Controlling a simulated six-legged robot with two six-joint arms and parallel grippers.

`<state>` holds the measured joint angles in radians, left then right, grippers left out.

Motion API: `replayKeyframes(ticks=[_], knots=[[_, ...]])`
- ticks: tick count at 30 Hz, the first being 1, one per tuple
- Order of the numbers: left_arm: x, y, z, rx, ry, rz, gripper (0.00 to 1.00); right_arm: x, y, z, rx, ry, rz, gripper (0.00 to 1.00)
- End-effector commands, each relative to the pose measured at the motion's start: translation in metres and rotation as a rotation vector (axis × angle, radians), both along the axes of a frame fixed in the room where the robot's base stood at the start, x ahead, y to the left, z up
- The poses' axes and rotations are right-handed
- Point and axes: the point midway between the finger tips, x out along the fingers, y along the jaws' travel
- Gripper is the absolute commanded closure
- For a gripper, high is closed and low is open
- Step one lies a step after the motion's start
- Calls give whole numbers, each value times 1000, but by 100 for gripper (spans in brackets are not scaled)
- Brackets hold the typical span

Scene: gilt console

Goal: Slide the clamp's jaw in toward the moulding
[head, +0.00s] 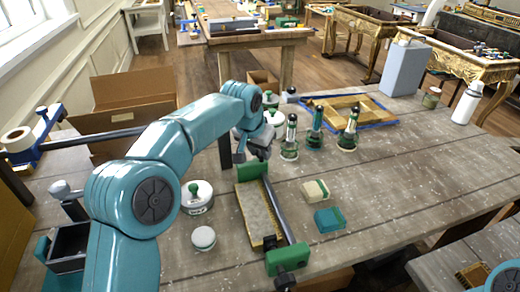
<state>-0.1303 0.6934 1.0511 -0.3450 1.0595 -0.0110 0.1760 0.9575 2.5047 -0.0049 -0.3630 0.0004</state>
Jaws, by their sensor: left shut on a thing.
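The clamp lies on the grey wooden bench with a dark bar (279,210) and a green jaw at each end. Its far green jaw (249,173) is at my left gripper (259,152), which is shut on it from above; the fingertips are small and partly hidden. The moulding (257,214), a gold textured strip, lies beside the bar between the two green ends. Any gap between the far jaw and the moulding is too small to tell. My right gripper is not in view.
White round tubs (196,196) stand left of the moulding. A cream block (315,190) and a teal block (330,219) lie to its right. The bench's right side is mostly clear.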

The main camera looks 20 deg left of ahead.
Motion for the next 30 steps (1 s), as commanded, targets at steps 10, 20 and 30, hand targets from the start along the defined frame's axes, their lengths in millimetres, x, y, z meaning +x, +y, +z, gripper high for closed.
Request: replayKeyframes(ticks=[10,20,30], knots=[[-11,-8,0,0,0,1,100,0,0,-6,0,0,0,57],[-11,-7,1,0,0,0,43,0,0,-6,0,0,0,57],[-21,-6,27,-1,-6,0,43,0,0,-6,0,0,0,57]])
